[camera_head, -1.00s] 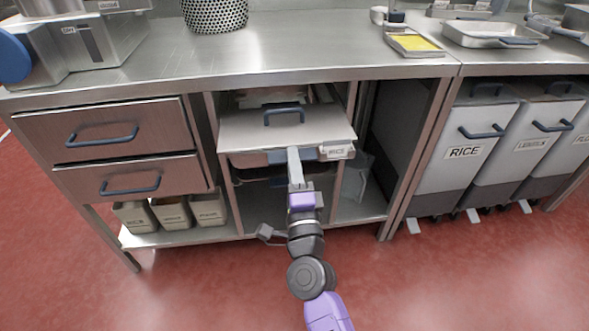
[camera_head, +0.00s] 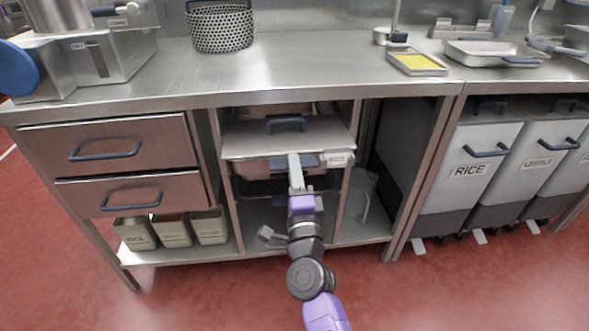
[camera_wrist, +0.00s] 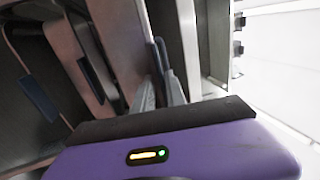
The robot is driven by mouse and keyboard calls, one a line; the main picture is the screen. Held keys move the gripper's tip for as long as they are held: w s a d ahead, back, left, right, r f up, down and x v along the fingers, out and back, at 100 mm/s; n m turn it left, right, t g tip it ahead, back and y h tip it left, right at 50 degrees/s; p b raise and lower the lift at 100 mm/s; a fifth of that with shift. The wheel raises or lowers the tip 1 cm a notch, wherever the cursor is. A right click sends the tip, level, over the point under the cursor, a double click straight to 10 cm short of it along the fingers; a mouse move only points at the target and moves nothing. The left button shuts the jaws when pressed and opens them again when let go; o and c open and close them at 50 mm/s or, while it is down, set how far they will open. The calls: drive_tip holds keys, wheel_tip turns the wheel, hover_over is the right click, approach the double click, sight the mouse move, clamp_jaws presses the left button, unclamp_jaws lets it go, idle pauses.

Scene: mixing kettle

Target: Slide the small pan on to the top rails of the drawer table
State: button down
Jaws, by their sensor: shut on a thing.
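The small pan (camera_head: 250,168) is a steel pan with a flat lid and a RICE label at its front right. It sits high in the open middle bay of the drawer table (camera_head: 356,130), its front near the opening. A blue handle (camera_head: 286,125) stands on the lid. My gripper (camera_head: 294,162) is at the middle of the pan's front, shut on its blue front handle. In the wrist view my gripper (camera_wrist: 160,85) has its fingers on both sides of the blue handle (camera_wrist: 160,52). The rails under the pan are hidden.
Two closed drawers (camera_head: 115,150) are left of the bay. Small labelled bins (camera_head: 172,230) stand on the lower shelf. A grey upright panel (camera_head: 404,130) and the RICE bin (camera_head: 470,170) are on the right. The bay below the pan is partly open, with a dark tray visible.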

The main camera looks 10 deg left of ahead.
sight(289, 136)
drive_tip(key=shift+w+a+r+b, duration=0.1)
drive_tip(key=shift+w+a+b, duration=0.35)
drive_tip(key=shift+w+b, duration=1)
drive_tip(key=shift+w+a+r+b, duration=0.1)
drive_tip(key=shift+w+a+b, duration=0.35)
drive_tip(key=shift+w+b, duration=1.05)
drive_tip(key=shift+w+a+b, duration=0.45)
drive_tip(key=shift+w+b, duration=0.5)
drive_tip(key=shift+w, duration=0.95)
drive_tip(key=shift+w+a+r+b, duration=0.15)
drive_tip(key=shift+w+a+b, duration=0.05)
drive_tip(key=shift+w+b, duration=0.4)
drive_tip(key=shift+w+a+f+b, duration=0.1)
drive_tip(key=shift+w+f+b, duration=0.2)
drive_tip(key=shift+b, duration=0.55)
drive_tip(key=c, duration=1.3)
unclamp_jaws()
drive_tip(key=shift+o, duration=0.6)
drive_tip(key=shift+f, duration=0.55)
drive_tip(key=o, duration=0.4)
drive_tip(key=shift+r, duration=0.1)
